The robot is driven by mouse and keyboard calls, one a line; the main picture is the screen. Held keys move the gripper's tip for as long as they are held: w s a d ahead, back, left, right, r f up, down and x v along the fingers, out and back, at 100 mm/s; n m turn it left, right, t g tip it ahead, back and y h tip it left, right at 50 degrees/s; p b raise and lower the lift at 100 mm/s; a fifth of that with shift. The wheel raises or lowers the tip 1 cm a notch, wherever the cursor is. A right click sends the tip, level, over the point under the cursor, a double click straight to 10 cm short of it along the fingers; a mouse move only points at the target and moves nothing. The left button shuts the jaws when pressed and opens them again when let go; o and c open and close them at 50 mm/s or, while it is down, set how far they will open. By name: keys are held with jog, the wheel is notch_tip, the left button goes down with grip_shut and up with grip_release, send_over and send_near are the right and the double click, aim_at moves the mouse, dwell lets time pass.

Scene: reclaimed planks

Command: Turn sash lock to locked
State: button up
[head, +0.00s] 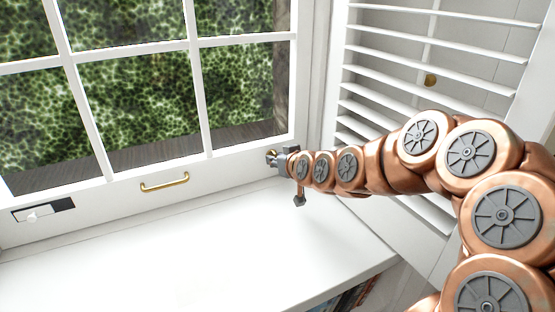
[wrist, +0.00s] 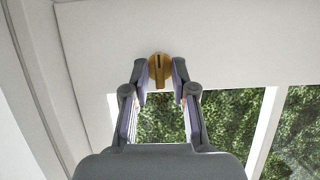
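The sash lock is a small round brass piece with a raised thumb-turn and a dark slot, on the white window frame. In the wrist view the lock (wrist: 159,70) sits between my fingertips, its turn lined up vertically in the picture. My gripper (wrist: 160,73) is open around it, one finger on each side, with narrow gaps that look clear of the brass. In the head view my gripper (head: 275,159) is at the lower right corner of the sash, and its fingertips mostly hide the lock there.
A brass pull handle (head: 165,182) is on the lower sash rail. A dark plate with a white knob (head: 42,213) is at the far left. White louvred shutters (head: 440,60) stand on the right, close to my arm. The white sill (head: 200,245) below is bare.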

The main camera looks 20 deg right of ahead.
jog(key=shift+o, duration=0.4)
jog(key=shift+s+r, duration=0.1)
jog(key=shift+s+d+r, duration=0.1)
jog(key=shift+s, duration=0.15)
jog(key=v, duration=1.1)
jog(key=shift+s, duration=0.15)
jog(key=s+a+r+g+h+p, duration=0.1)
jog(key=s+r+g+p, duration=0.4)
jog(key=s+p, duration=0.4)
jog(key=s+r+m+g+h+p, duration=0.1)
jog(key=s+r+g+p, duration=0.4)
jog(key=s+p, duration=0.4)
jog(key=s+a+r+m+g+p, duration=0.1)
jog(key=s+r+g+p, duration=0.4)
jog(key=s, duration=1.2)
jog(key=p, duration=0.4)
jog(key=shift+s+a+r+h, duration=0.2)
jog(key=shift+a+h, duration=0.1)
jog(key=shift+h, duration=0.1)
